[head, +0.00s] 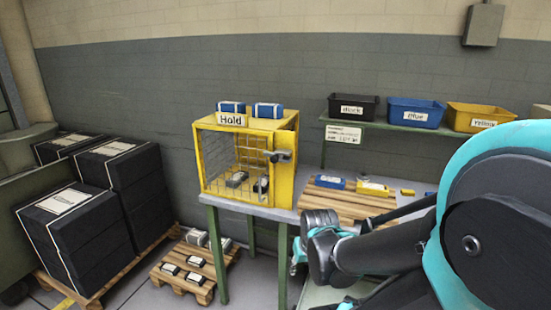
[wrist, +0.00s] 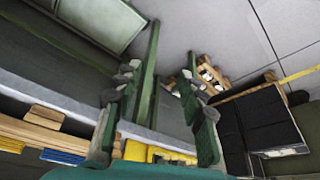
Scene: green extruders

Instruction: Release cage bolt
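The yellow cage (head: 286,180), labelled "Hold", stands on a green-legged table in the head view. Its wire-mesh door (head: 222,160) looks closed across the front. The grey cage bolt (head: 281,156) sits at the door's right edge. Dark and pale items show inside behind the mesh. My gripper (wrist: 158,82) is open in the wrist view, its two fingers well apart with nothing held between them. In the head view my arm reaches in from the right, below and right of the cage; its links hide much of the gripper. The gripper is apart from the bolt.
Two blue boxes (head: 266,110) lie on the cage top. A wooden slatted board (head: 345,203) with blue and yellow boxes lies right of the cage. Black, blue (head: 415,113) and yellow bins stand on a shelf. A low pallet (head: 190,278) and black stacks (head: 75,238) are at left.

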